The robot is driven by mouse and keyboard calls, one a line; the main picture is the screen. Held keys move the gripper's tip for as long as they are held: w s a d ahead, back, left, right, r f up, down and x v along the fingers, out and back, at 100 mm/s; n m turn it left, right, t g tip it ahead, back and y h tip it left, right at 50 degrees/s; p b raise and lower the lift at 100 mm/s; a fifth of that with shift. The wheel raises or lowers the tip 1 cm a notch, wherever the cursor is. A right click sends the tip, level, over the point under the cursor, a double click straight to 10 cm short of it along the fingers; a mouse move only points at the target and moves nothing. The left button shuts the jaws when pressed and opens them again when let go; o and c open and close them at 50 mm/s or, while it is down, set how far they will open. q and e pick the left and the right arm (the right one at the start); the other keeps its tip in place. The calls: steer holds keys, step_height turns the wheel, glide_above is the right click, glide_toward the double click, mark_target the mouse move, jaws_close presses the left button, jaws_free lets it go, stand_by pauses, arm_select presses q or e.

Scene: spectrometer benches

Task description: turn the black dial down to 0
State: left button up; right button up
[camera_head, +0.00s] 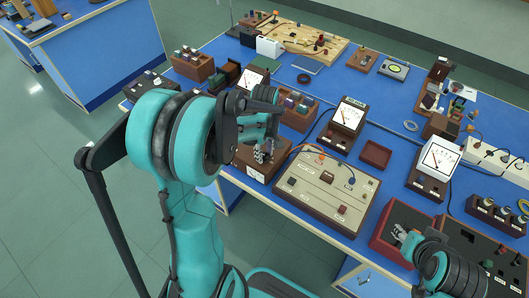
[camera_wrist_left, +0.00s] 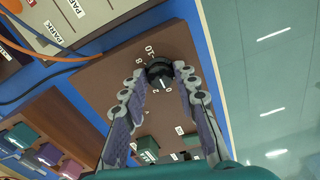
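The black dial (camera_wrist_left: 160,73) sits on a brown panel (camera_wrist_left: 110,68) in the left wrist view. White figures 0, 2, 8 and 10 show around it. In the head view my left gripper (camera_head: 264,152) is over the brown dial box (camera_head: 252,168) and hides the dial. My right gripper (camera_head: 401,236) is over a red tray at the lower right, its finger gap unclear.
A beige panel with cables (camera_head: 322,190) stands right beside the dial box. Meters (camera_head: 345,117) and (camera_head: 440,158) stand farther right, with an empty red tray (camera_head: 376,154) between them. Wooden racks (camera_head: 295,108) stand behind. The bench's front edge runs close to the box.

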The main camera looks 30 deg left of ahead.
mark_target(265, 155)
arm_select(q)
steer(key=shift+o, duration=1)
step_height(265, 155, up, 12)
steer(key=s+d+m+t, duration=0.7)
steer(key=s+d+m, duration=0.3)
steer(key=m, duration=0.4)
steer(key=shift+s+d+m, duration=0.35)
steer(key=shift+s+m, duration=0.05)
steer(key=shift+s, duration=0.4)
steer(key=shift+f, duration=0.15)
